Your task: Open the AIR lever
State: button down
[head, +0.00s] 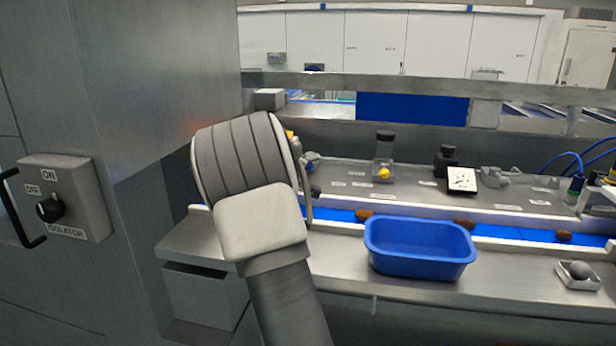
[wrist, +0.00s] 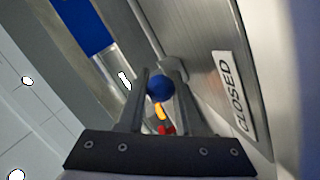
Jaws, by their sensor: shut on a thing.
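In the wrist view, my gripper (wrist: 161,78) has its two fingers closed around a round blue knob (wrist: 160,89). A short yellow piece (wrist: 161,111) and a red piece (wrist: 166,129) show beside the knob, between the fingers. A white plate reading CLOSED (wrist: 234,103) is on the metal surface to the right of the fingers. No AIR label is readable, and most of the lever is hidden by the fingers. In the head view my own wrist covers the gripper and what it holds.
A blue tub (head: 418,269) stands on the steel counter, with brown dates on the blue belt behind it. An isolator switch (head: 50,208) is on the steel cabinet at left. A dial gauge (head: 462,179) and a clear jar (head: 383,163) stand on the back panel.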

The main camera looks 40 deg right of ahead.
jog(key=shift+s+d+f+n+t+y+b, duration=0.15)
jog(key=shift+n+t+y+b, duration=0.2)
jog(key=shift+b, duration=1.2)
jog(key=shift+s+d+r+n+t+y+b, duration=0.15)
jog(key=shift+n+t+b, duration=0.3)
jog(key=shift+b, duration=1.1)
jog(key=shift+d+f+n+t+y+b, duration=0.15)
jog(key=shift+n+t+y+b, duration=0.2)
jog(key=shift+b, duration=1.2)
jog(key=shift+s+d+r+n+t+y+b, duration=0.1)
jog(key=shift+r+n+t+y+b, duration=0.2)
jog(key=shift+b, duration=0.85)
jog(key=c, duration=0.9)
grip_release()
jog(key=shift+f, duration=0.1)
jog(key=shift+o, duration=0.2)
jog(key=v, duration=1.7)
jog(key=shift+s+b, duration=0.2)
jog(key=shift+b, duration=0.2)
